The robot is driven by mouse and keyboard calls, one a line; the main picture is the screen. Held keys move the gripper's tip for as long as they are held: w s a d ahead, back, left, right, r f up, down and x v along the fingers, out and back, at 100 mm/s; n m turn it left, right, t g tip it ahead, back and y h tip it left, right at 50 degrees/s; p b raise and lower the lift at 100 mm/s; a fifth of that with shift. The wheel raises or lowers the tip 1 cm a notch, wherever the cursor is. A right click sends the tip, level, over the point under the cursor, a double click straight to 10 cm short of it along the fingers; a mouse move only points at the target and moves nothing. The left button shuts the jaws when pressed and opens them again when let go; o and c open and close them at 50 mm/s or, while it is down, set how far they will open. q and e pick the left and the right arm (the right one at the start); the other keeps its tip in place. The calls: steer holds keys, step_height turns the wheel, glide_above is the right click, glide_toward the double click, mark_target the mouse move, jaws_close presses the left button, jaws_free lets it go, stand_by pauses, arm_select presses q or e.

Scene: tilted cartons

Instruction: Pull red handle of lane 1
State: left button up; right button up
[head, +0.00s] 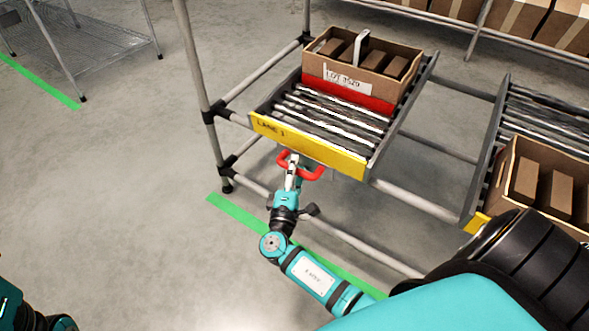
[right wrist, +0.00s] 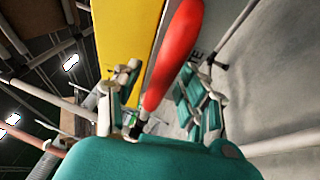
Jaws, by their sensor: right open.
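The red handle (head: 316,174) sticks out below the yellow front plate (head: 308,147) of a roller lane. The plate's lettering starts with "LANE"; its number is hard to read. My right gripper (head: 292,170) is at the handle. In the right wrist view, the red bar (right wrist: 175,55) runs between the spread fingers of the right gripper (right wrist: 160,95), with gaps on the sides. The fingers are open and not closed on it. My left gripper is not in view.
An open carton (head: 385,88) labelled "LOT 3529" stands at the back of the lane on the rollers (head: 325,122). Another carton (head: 516,178) stands in the lane to the right. Grey rack posts (head: 196,65) and rails frame the lane. The floor (head: 130,190) at left is clear.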

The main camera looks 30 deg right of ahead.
steer(key=c, duration=0.9)
jaws_close()
